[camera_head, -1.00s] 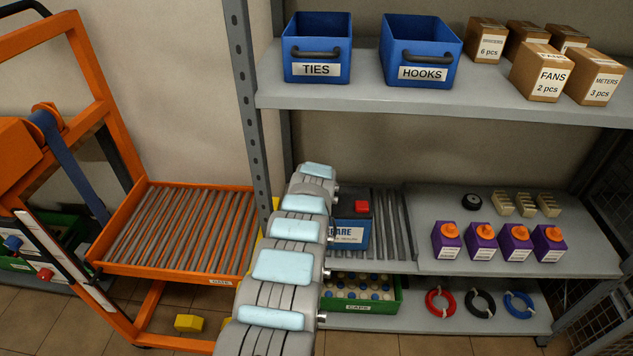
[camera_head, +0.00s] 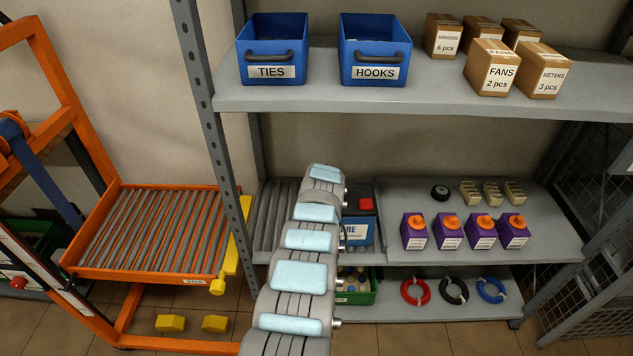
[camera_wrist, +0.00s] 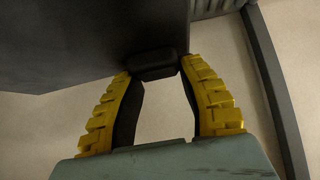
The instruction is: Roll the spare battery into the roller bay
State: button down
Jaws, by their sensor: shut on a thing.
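The spare battery (camera_head: 357,231), a blue-grey box with a white label and red cap, stands on the rollers of the middle shelf, at their right end. My arm covers its left part. In the wrist view a dark box face, apparently the battery (camera_wrist: 90,40), fills the upper left. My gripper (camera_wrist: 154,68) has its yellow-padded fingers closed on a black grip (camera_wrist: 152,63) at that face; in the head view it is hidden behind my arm. The orange roller bay (camera_head: 122,187), with empty inclined-looking rollers, stands left of the shelf, beyond the upright.
A grey shelf upright (camera_head: 202,100) and yellow bar (camera_head: 232,250) stand between bay and shelf rollers (camera_head: 275,215). Several purple boxes (camera_head: 413,232) stand right of the battery. A green crate (camera_head: 372,291) sits below. Two yellow blocks (camera_head: 170,323) lie beneath the bay.

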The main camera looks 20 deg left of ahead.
jog(key=shift+f, duration=0.1)
dwell(0.3)
jog(key=c, duration=1)
grip_release()
jog(key=o, duration=0.4)
jog(key=shift+s+a, duration=0.15)
jog(key=shift+a, duration=0.05)
jog(key=shift+d, duration=0.1)
jog(key=shift+s, duration=0.15)
